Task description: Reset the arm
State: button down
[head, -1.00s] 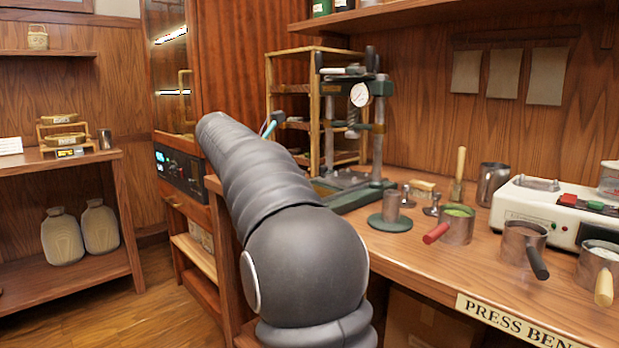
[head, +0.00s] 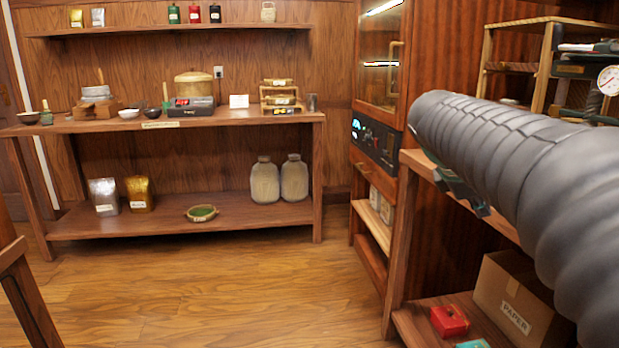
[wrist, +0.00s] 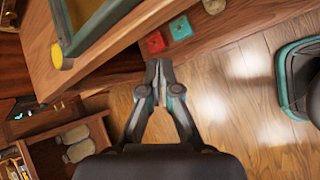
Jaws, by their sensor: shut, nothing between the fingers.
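My gripper (wrist: 158,72) shows in the wrist view with its two fingertips together and nothing between them. It hangs above the wooden floor, beside the edge of a wooden bench. In the head view my grey ribbed arm reaches in from the right side, in front of the press bench. The gripper's end is mostly hidden behind the arm there.
A red box (head: 449,320), a teal box (head: 472,344) and a cardboard box marked PAPER (head: 512,300) sit on the bench's lower shelf. A tall wooden cabinet (head: 381,140) stands beyond. The wooden floor (head: 220,285) at centre left is clear before a long shelf table (head: 230,117).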

jog(key=s+a+f+m+t+y, duration=0.1)
jog(key=s+a+f+m+y, duration=0.2)
jog(key=s+a+f+m, duration=0.4)
jog(key=s+a+f+m+t+y, duration=0.1)
jog(key=s+a+f+m+y, duration=0.3)
jog(key=s+a+f+m, duration=0.3)
jog(key=s+a+f, duration=0.1)
jog(key=s+f, duration=0.3)
jog(key=s, duration=0.3)
jog(key=shift+a+f+y, duration=0.25)
jog(key=shift+f+y, duration=0.05)
jog(key=shift+f, duration=0.05)
jog(key=shift+s, duration=0.1)
